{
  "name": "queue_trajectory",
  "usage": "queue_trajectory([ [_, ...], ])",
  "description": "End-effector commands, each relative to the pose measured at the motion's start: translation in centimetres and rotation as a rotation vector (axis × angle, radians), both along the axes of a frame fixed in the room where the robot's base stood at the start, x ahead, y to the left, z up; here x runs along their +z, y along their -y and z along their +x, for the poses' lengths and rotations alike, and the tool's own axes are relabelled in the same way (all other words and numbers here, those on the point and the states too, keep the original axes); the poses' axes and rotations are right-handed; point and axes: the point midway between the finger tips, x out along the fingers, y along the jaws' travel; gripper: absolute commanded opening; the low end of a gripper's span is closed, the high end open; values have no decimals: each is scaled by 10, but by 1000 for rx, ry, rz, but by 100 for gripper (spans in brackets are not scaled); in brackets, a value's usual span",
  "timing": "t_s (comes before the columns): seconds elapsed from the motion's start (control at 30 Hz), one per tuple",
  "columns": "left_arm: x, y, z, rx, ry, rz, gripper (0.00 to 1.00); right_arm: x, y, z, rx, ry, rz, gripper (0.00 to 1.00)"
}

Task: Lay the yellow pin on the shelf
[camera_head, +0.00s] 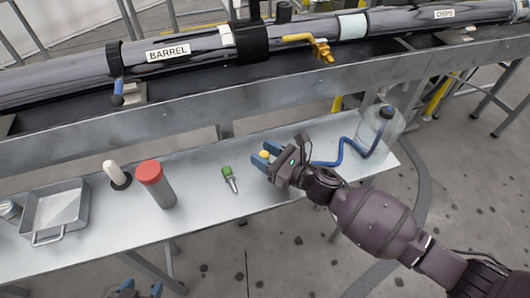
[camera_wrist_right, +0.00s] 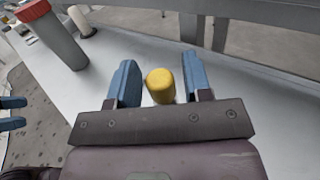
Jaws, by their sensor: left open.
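The yellow pin (camera_head: 264,154) is over the right part of the metal shelf (camera_head: 205,220). In the right wrist view its rounded top (camera_wrist_right: 160,86) shows between the blue fingers of my right gripper (camera_wrist_right: 162,85), with a gap on each side. My right gripper (camera_head: 268,155) is open around the pin. The pin's lower part is hidden, so I cannot tell whether it touches the shelf. My left gripper (camera_head: 140,289) is open and empty at the bottom edge of the head view, in front of the shelf.
A green-handled tool (camera_head: 229,177), a red-capped grey cylinder (camera_head: 157,186), a white peg on a dark base (camera_head: 116,175) and a metal tray (camera_head: 38,239) stand left of the pin. A clear jug with blue hose (camera_head: 378,132) is at right. The barrel (camera_head: 190,57) runs behind.

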Motion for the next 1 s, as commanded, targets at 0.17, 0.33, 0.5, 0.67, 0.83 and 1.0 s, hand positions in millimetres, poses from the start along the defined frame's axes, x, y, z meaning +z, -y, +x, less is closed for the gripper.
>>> queue_trajectory([
  [0.17, 1, 0, 0, 0, 1, 0, 59, -1, 0, 0, -1, -2, -1, 52],
  [0.33, 2, 0, 1, 0, 4, 0, 59, 1, 0, 0, 0, -1, -1, 52],
  [0.5, 7, 1, 3, 0, 14, 0, 59, 4, 10, -6, -3, -3, -2, 52],
  [0.67, 9, 1, 3, -1, 16, -1, 59, 4, 34, -24, -2, -3, -2, 52],
  [0.83, 10, 1, 2, -1, 16, -2, 59, 4, 61, -43, -2, -3, -2, 52],
  [1.0, 10, 1, 1, 0, 14, -1, 59, 4, 83, -58, -2, -1, 0, 52],
])
